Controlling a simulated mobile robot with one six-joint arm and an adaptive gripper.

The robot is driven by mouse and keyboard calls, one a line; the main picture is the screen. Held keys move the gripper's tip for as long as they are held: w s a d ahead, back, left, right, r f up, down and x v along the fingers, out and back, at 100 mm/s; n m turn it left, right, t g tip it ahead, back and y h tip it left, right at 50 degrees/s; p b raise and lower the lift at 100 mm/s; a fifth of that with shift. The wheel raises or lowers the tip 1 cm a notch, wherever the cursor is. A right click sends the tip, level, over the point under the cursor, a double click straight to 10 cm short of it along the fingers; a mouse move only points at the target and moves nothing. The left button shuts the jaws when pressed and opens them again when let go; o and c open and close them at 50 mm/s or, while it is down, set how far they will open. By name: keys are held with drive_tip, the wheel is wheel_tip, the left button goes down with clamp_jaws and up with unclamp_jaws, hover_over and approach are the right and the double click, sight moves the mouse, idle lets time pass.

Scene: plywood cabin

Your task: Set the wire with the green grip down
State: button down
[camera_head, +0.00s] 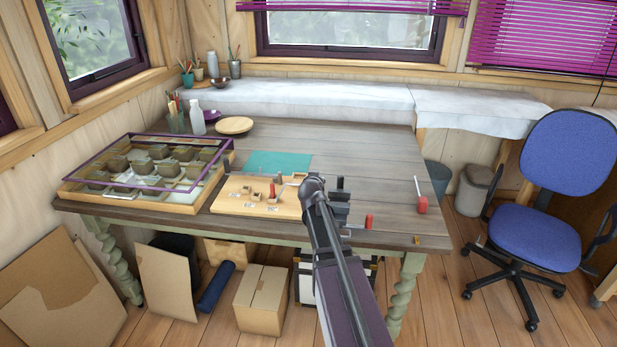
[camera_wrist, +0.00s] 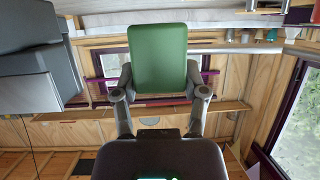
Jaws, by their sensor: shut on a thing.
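My gripper (camera_wrist: 159,93) is shut on the green grip (camera_wrist: 158,57) of the wire, with one finger on each side of it. The grip looks like a plain green block in the wrist view. The wire itself cannot be made out. In the head view my gripper (camera_head: 340,198) is over the front right part of the wooden table (camera_head: 385,165), just right of the light board. The green grip is not discernible there, and its height above the table is unclear.
A light wooden board (camera_head: 228,203) with small parts and a teal mat (camera_head: 278,163) lie left of my gripper. A purple-framed case (camera_head: 205,187) stands further left. The table's back right is clear. A blue chair (camera_head: 535,238) stands beside it.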

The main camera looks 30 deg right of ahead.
drive_tip(key=shift+r, duration=0.1)
wheel_tip(320, 180, up, 9)
drive_tip(key=p, duration=0.9)
wheel_tip(320, 180, down, 9)
drive_tip(key=b, duration=0.9)
drive_tip(key=shift+w, duration=0.15)
drive_tip(key=w, duration=0.4)
drive_tip(key=w+d+f+b, duration=0.1)
drive_tip(key=w, duration=0.8)
drive_tip(key=shift+d+f, duration=0.2)
drive_tip(key=shift+f, duration=0.05)
